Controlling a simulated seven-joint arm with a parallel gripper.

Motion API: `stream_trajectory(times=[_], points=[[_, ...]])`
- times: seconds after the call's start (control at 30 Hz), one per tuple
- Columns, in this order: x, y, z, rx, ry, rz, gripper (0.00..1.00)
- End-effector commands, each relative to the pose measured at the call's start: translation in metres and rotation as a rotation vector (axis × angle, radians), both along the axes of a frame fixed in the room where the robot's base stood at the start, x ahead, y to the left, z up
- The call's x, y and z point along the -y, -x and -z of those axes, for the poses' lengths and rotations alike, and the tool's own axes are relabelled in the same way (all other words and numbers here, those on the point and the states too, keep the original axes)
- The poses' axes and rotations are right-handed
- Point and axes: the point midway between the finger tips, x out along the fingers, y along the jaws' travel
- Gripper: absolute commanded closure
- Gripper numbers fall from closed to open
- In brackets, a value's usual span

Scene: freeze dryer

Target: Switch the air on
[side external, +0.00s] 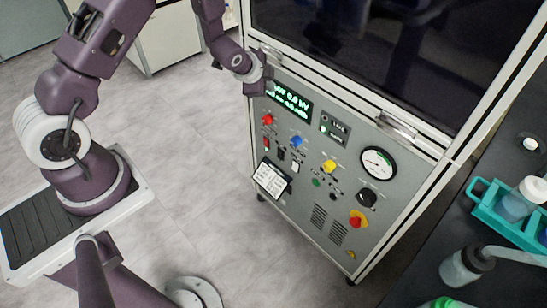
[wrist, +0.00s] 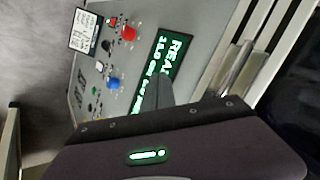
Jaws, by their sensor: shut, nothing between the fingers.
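The freeze dryer's control panel (side external: 335,205) faces the open floor. It carries a red knob (side external: 267,119), a blue knob (side external: 296,141), a yellow knob (side external: 329,166) and a black knob (side external: 367,197). Small rocker switches sit below: a red one (side external: 266,143), a black one (side external: 281,154) and a white one (side external: 295,167). I cannot read which is for air. My gripper (side external: 266,87) is at the panel's upper left, by the green display (side external: 289,100). In the wrist view its shut fingers (wrist: 165,88) overlap the display (wrist: 175,55); the red knob (wrist: 128,33) and blue knob (wrist: 114,84) are clear.
A round gauge (side external: 379,163) and a red-and-yellow stop button (side external: 357,218) are at the panel's right. A metal handle (side external: 398,124) projects above. A white label (side external: 271,180) hangs low left. A dark bench with a teal rack (side external: 487,199) stands right. Floor before the panel is free.

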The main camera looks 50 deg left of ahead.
Motion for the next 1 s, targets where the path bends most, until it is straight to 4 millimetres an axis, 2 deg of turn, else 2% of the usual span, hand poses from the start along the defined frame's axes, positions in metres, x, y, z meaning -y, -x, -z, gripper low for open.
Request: stream_trajectory(times=[0.03, 0.13, 0.2, 0.3, 0.4, 0.5, 0.6, 0.87, 1.0], points=[[-0.005, 0.002, 0.036, -0.017, -0.040, 0.054, 1.00], [-0.011, 0.011, 0.100, -0.022, -0.124, 0.188, 1.00], [-0.011, 0.024, 0.144, -0.023, -0.174, 0.286, 1.00], [-0.007, 0.049, 0.195, -0.019, -0.226, 0.413, 1.00], [-0.002, 0.074, 0.229, -0.010, -0.260, 0.506, 1.00], [0.003, 0.090, 0.247, -0.001, -0.275, 0.563, 1.00], [0.005, 0.096, 0.254, 0.004, -0.280, 0.585, 1.00], [0.005, 0.096, 0.254, 0.006, -0.280, 0.586, 1.00], [0.005, 0.089, 0.261, 0.008, -0.281, 0.586, 1.00]])
